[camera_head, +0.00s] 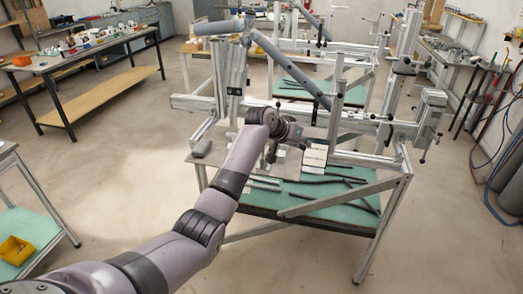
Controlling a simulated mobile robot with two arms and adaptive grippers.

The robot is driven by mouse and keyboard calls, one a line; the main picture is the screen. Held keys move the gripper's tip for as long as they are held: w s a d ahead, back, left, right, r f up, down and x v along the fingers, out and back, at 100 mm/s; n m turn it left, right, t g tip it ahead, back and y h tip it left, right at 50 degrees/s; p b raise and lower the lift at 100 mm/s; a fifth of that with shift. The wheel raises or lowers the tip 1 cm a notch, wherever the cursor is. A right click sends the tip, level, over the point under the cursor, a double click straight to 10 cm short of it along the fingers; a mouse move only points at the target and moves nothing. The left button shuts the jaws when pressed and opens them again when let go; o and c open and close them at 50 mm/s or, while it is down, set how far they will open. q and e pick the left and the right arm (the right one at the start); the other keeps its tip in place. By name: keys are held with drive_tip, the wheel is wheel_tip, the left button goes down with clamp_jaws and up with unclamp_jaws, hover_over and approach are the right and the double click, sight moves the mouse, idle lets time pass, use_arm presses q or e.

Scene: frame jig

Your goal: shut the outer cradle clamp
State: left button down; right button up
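The frame jig (200,104) is a silver beam structure with upright posts on a stand. A grey bicycle-type frame with a long sloping tube (290,70) rests in it. Upright clamp posts stand on the beam, one at the left (236,75) and one right of centre (337,88). I cannot tell which part is the outer cradle clamp, or whether it is open. My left arm reaches in from the lower left. My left gripper (297,136) is at the jig's near side, around mid-beam; its fingers are too small and covered to read. My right gripper is out of view.
A white labelled block (314,156) sits just right of my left gripper. A green lower shelf (310,196) holds several dark rods. A bulky silver end unit (429,112) stands at the jig's right end. A workbench (100,47) is at the back left.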

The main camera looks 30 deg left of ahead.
use_arm(q)
drive_tip(key=d+f+n+t+h, duration=0.2)
drive_tip(key=d+n+t+h, duration=0.15)
drive_tip(key=d, duration=0.35)
drive_tip(key=n+t+y+b, duration=0.2)
drive_tip(key=n+t+y, duration=0.3)
drive_tip(key=n+y, duration=1.3)
approach(263, 154)
drive_tip(key=s+d+r+n+h, duration=0.2)
drive_tip(key=s+r, duration=0.1)
drive_tip(key=s, duration=0.4)
drive_tip(key=b+x, duration=0.3)
drive_tip(key=x, duration=1)
drive_tip(key=shift+w+f+b, duration=0.1)
drive_tip(key=shift+w+b, duration=0.2)
drive_tip(key=shift+w, duration=0.15)
drive_tip(key=shift+a, duration=0.1)
drive_tip(key=p, duration=0.2)
drive_tip(key=w+r+g+p, duration=0.1)
drive_tip(key=p, duration=0.2)
drive_tip(key=shift+w+a+r+m+h, duration=0.15)
drive_tip(key=shift+a+r+m+h, duration=0.1)
drive_tip(key=shift+h, duration=0.1)
